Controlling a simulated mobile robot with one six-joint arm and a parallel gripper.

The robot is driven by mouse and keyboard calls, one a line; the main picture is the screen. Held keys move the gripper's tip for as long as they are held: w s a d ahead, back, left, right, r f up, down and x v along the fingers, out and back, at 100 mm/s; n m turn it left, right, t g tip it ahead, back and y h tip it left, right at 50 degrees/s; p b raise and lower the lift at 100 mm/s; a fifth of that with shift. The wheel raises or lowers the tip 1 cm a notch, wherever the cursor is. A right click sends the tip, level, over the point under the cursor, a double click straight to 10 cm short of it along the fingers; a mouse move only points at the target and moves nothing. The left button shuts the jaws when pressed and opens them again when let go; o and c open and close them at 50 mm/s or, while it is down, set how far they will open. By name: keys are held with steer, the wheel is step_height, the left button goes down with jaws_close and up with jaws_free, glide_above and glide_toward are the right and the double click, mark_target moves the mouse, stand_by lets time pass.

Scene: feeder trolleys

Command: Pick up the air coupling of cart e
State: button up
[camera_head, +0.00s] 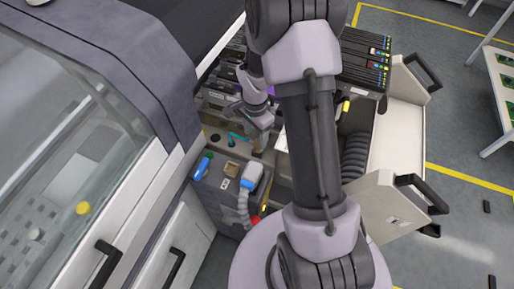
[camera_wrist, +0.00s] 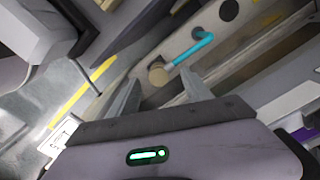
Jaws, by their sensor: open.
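A thin teal piece (camera_wrist: 194,49) extends from a round tan disc (camera_wrist: 159,75) on a pale metal bar in the wrist view. I take it for the air coupling, but cannot read any cart label. The same teal piece (camera_head: 238,137) shows in the head view, left of my gripper (camera_head: 259,143). In the wrist view my gripper (camera_wrist: 160,78) is open, its two fingers apart with nothing between them. The disc appears beyond the fingertips, and the teal piece is up and right of them. The depth gap is unclear.
A blue-and-white plug (camera_head: 252,176) with a grey hose and a blue handle (camera_head: 203,165) sit on a dark panel below. A glazed machine (camera_head: 75,150) stands at left. A trolley with black handles (camera_head: 400,170) stands at right. My arm hides part of the middle.

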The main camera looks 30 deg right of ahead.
mark_target(258, 143)
steer(key=f+b, duration=0.1)
steer(key=f, duration=0.1)
steer(key=f+b, duration=0.1)
steer(key=f, duration=0.1)
steer(key=d+f+b, duration=0.1)
steer(key=f, duration=0.1)
steer(key=shift+s, duration=0.15)
steer(key=shift+r, duration=0.25)
steer(key=shift+c, duration=0.5)
jaws_close()
